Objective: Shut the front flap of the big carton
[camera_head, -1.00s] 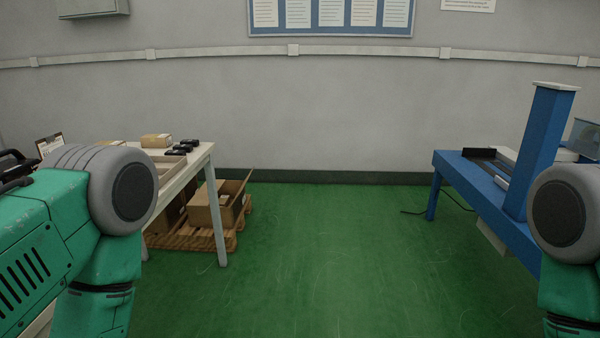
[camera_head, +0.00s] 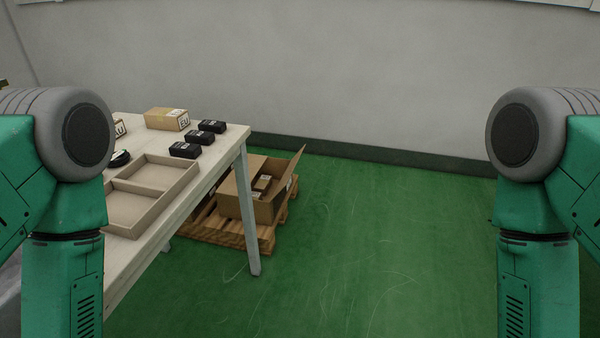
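The big carton (camera_head: 240,203) stands on a wooden pallet on the floor, behind and partly under the table at the left. It is brown cardboard, and its top is at least partly open. One flap (camera_head: 290,168) stands up and leans outward on its right side. Small boxes (camera_head: 263,183) show inside it. The table's edge and leg hide part of the carton, so I cannot tell how its other flaps lie. My two arms show at the left and right edges of the head view, hanging down, and both grippers are out of view.
The pale table (camera_head: 225,150) at the left holds a divided tray (camera_head: 150,187), a cardboard box (camera_head: 167,119) and several small black boxes (camera_head: 186,150). Its near leg (camera_head: 248,215) stands in front of the pallet (camera_head: 225,231). The green floor (camera_head: 370,240) to the right is clear.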

